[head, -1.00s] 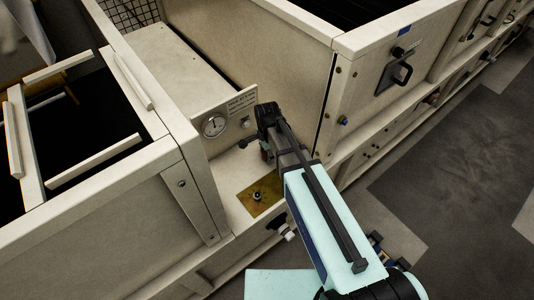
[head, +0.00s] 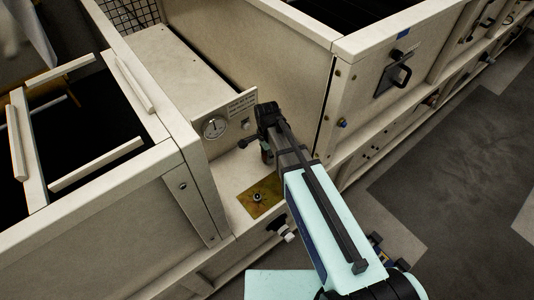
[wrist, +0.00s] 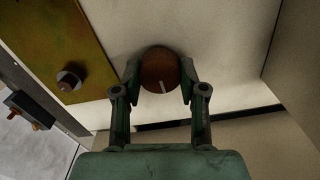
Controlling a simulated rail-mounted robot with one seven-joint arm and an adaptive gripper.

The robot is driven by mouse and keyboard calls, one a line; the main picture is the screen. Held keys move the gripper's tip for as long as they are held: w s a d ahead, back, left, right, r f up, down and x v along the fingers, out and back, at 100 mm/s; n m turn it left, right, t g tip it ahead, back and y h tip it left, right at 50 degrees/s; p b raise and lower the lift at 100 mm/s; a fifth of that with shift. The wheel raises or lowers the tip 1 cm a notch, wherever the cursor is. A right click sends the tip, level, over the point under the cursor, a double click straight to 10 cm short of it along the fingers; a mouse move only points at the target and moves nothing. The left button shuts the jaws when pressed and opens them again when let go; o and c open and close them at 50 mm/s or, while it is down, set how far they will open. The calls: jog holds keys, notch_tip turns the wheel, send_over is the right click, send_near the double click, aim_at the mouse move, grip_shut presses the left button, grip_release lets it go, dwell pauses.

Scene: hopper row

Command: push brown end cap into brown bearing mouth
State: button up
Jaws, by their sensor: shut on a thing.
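The brown end cap (wrist: 160,72) is a round disc with a pale mark on its face, in the upper middle of the wrist view. My gripper (wrist: 160,82) is shut on it, with one finger on each side. In the head view my gripper (head: 263,138) is over the pale ledge, right of the gauge panel, with a small reddish-brown bit (head: 266,155) showing beneath it. I cannot make out the brown bearing mouth in either view; the cap and my gripper may hide it.
A brass plate (head: 272,188) with a central stud (head: 257,197) lies on the ledge. It also shows in the wrist view (wrist: 45,35). A gauge (head: 215,128) stands on a small panel close left of my gripper. A tall pale hopper wall (head: 290,75) rises behind.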

jog(key=shift+r, duration=0.15)
jog(key=shift+r+p, duration=2.6)
jog(key=shift+r, duration=1.3)
jog(key=o, duration=0.6)
jog(key=c, duration=0.6)
